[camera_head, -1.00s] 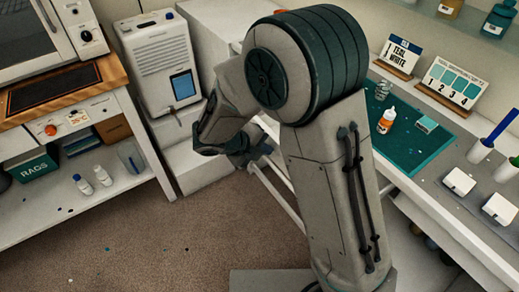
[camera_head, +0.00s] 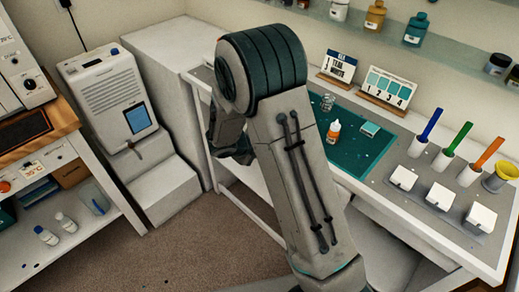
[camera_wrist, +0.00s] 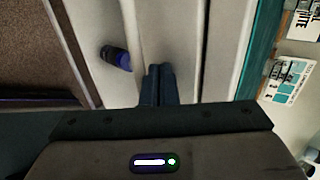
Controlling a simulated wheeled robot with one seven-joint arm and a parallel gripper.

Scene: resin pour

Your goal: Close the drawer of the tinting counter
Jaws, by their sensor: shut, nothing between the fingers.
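The tinting counter (camera_head: 432,232) runs along the right in the head view, with a teal mat (camera_head: 362,160) on top. A white panel (camera_head: 250,174) of its front shows left of my arm; the arm hides most of the front there, so how far the drawer stands out cannot be told. My gripper (camera_wrist: 158,85) is shut and empty in the wrist view. Its dark fingertips lie over a pale panel (camera_wrist: 170,35) along the counter front; contact cannot be told. The mat edge (camera_wrist: 262,45) shows to their right.
A white machine (camera_head: 112,95) stands at the back left. Brown floor (camera_head: 195,262) is clear.

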